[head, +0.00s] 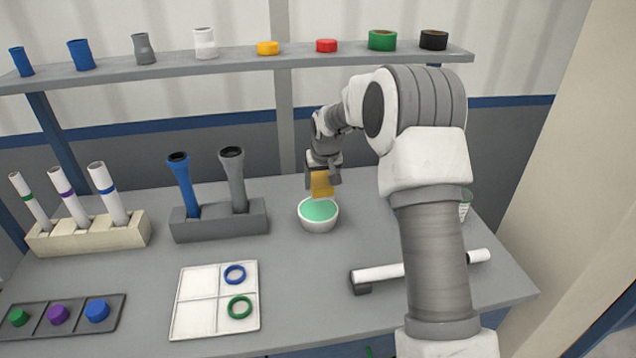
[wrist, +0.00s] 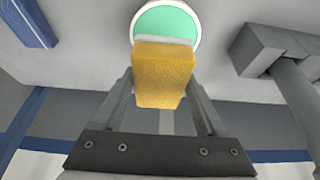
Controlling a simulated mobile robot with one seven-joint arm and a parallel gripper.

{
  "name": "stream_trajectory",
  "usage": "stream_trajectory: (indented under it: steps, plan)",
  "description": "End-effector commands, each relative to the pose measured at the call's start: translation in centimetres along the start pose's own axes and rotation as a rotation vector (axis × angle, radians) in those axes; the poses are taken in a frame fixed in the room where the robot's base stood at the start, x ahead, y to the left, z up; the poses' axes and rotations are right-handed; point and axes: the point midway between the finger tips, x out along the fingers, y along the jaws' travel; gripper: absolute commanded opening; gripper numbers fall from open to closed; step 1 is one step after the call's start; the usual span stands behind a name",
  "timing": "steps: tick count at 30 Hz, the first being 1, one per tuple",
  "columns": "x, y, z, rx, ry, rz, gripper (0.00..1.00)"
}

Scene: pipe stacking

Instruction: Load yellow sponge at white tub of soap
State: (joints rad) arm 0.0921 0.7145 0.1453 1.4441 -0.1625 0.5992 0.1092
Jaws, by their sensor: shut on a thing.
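The yellow sponge (head: 322,184) is held between the fingers of my gripper (head: 323,178). It hangs over the white tub of soap (head: 319,222), close to its far rim. The tub is a round white bowl with green soap inside and stands on the table. In the wrist view the sponge (wrist: 163,75) fills the space between the two fingers of my gripper (wrist: 163,85). A pale layer shows at the sponge's far end, which overlaps the edge of the green soap in the tub (wrist: 166,10). I cannot tell whether the sponge touches the soap.
A grey rack (head: 220,222) with a blue and a grey pipe stands left of the tub. A white pipe (head: 378,273) lies to the right, partly behind my arm. A white tray (head: 199,313) holds two rings at the front. A shelf (head: 180,69) runs behind.

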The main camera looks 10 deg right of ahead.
Motion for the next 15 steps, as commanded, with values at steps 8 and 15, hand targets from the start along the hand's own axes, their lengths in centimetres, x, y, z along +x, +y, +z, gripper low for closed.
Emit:
stream_trajectory:
  steps: [8,15]
  plan:
    - [0.6,0.2,0.0,0.006,-0.001,0.004,0.30]
    - [2.4,0.2,0.7,0.006,-0.001,0.004,0.30]
